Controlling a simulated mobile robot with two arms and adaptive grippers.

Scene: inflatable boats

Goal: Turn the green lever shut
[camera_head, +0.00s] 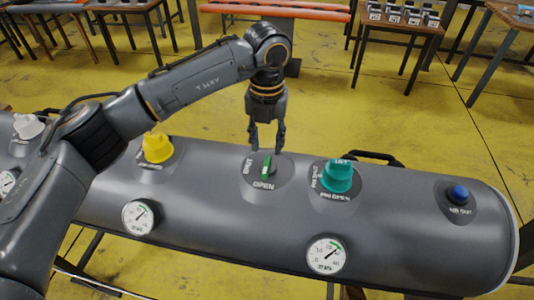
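The green lever (266,167) stands on a dark round plate (285,180) on top of a grey inflatable tube (400,235). It runs roughly up and down in the picture, its near end towards the word OPEN. The word SHUT is on the left of the plate. My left gripper (267,148) points down over the lever's far end, its fingers apart on either side with nothing visibly held. I cannot tell whether a finger touches the lever. My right gripper is not in view.
A teal knob (337,177) stands close right of the lever, a yellow knob (157,148) to its left, and a blue button (459,194) at far right. Two gauges (139,217) (326,254) sit on the near side. A black handle (372,156) is behind. Tables stand farther back.

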